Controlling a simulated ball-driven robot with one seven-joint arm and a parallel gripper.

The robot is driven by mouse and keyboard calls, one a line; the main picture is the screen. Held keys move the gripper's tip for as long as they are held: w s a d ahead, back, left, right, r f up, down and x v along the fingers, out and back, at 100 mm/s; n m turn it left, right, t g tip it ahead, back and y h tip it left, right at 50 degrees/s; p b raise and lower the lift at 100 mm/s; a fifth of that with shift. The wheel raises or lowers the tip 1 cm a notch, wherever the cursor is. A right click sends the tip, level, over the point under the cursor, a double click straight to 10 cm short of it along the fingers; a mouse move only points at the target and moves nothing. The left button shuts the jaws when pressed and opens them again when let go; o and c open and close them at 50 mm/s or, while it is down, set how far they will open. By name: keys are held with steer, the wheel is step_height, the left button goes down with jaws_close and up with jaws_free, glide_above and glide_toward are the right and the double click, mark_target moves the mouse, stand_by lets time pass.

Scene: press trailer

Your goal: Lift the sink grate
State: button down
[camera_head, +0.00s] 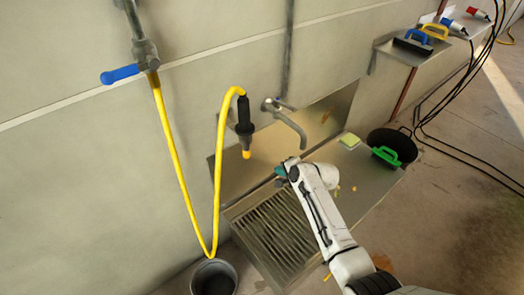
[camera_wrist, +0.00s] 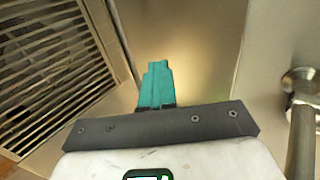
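The sink grate (camera_head: 275,236) is a slatted metal panel lying in the sink, in the lower middle of the head view. In the wrist view the grate (camera_wrist: 48,72) fills the left side, and its slats and frame edge show clearly. My gripper (camera_head: 281,171) is above the back part of the sink, past the grate's far end. In the wrist view the teal fingers of my gripper (camera_wrist: 155,82) are together, over bare metal beside the grate. Nothing shows between them. The gripper is apart from the grate. My arm hides part of the sink's right side.
A curved tap (camera_head: 290,122) stands behind the sink; it is close at the right in the wrist view (camera_wrist: 302,135). A yellow hose (camera_head: 170,150) hangs at the left above a bucket (camera_head: 214,278).

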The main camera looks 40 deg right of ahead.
steer(key=w+r+b, duration=0.1)
steer(key=w+b, duration=0.5)
steer(key=w, duration=0.4)
steer(key=shift+w+a+r, duration=0.15)
steer(key=shift+w+a, duration=0.05)
steer(key=shift+w, duration=0.2)
steer(key=c, duration=1.8)
jaws_free()
steer(key=shift+c, duration=0.2)
steer(key=o, duration=0.8)
steer(key=shift+o, duration=0.2)
steer(key=shift+r, duration=0.1)
